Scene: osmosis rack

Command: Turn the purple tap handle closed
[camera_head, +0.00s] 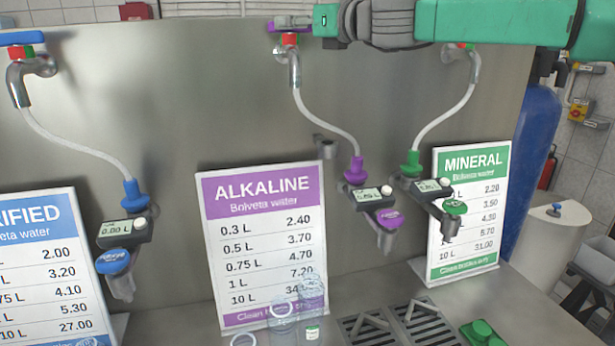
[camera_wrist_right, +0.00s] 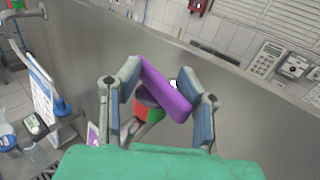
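The purple tap handle (camera_head: 292,22) is at the top of the steel panel in the head view, above a chrome tap with a red collar. In the right wrist view the purple handle (camera_wrist_right: 166,90) lies diagonally between the fingers of my right gripper (camera_wrist_right: 160,72). The fingers are spread apart, one on each side; the handle's ends come close to them, and I cannot tell if they touch. In the head view my right gripper (camera_head: 325,20) reaches in from the right beside the handle, its fingertips partly hidden. My left gripper is not in view.
A blue tap handle (camera_head: 20,37) is at the far left. The green arm link covers the top of the mineral tap (camera_head: 474,68). White hoses run down to dispensers. Price signs, including the alkaline sign (camera_head: 262,240), and clear bottles (camera_head: 312,291) stand below.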

